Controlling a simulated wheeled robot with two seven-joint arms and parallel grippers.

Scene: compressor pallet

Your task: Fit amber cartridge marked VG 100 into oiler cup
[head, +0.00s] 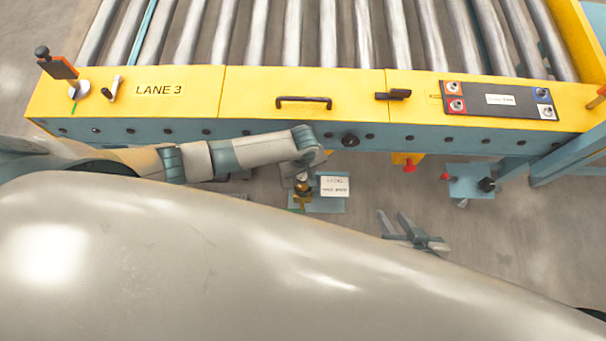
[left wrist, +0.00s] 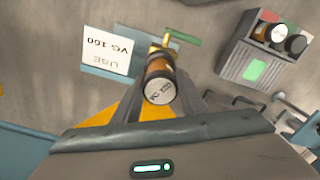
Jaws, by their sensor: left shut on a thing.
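The amber cartridge (left wrist: 158,68) has a pale end cap marked VG, with digits too small to read surely. My left gripper (left wrist: 160,80) is shut on it. In the head view the cartridge (head: 303,186) is below my left gripper (head: 302,176). A brass fitting (left wrist: 164,43), apparently the oiler cup, with a green lever (left wrist: 183,36), lies just beyond the cartridge's far end. The cartridge hides part of it, so I cannot tell whether they touch. My right gripper (head: 398,226) is empty, its fingers apart, right of the cup.
A white card (left wrist: 107,49) reading USE VG and a number stands beside the fitting on a blue plate (head: 326,206). A grey box (left wrist: 250,65) with a green panel holds other dark cartridges. The yellow conveyor frame (head: 340,90) overhangs behind; a red knob (head: 409,166) hangs under it.

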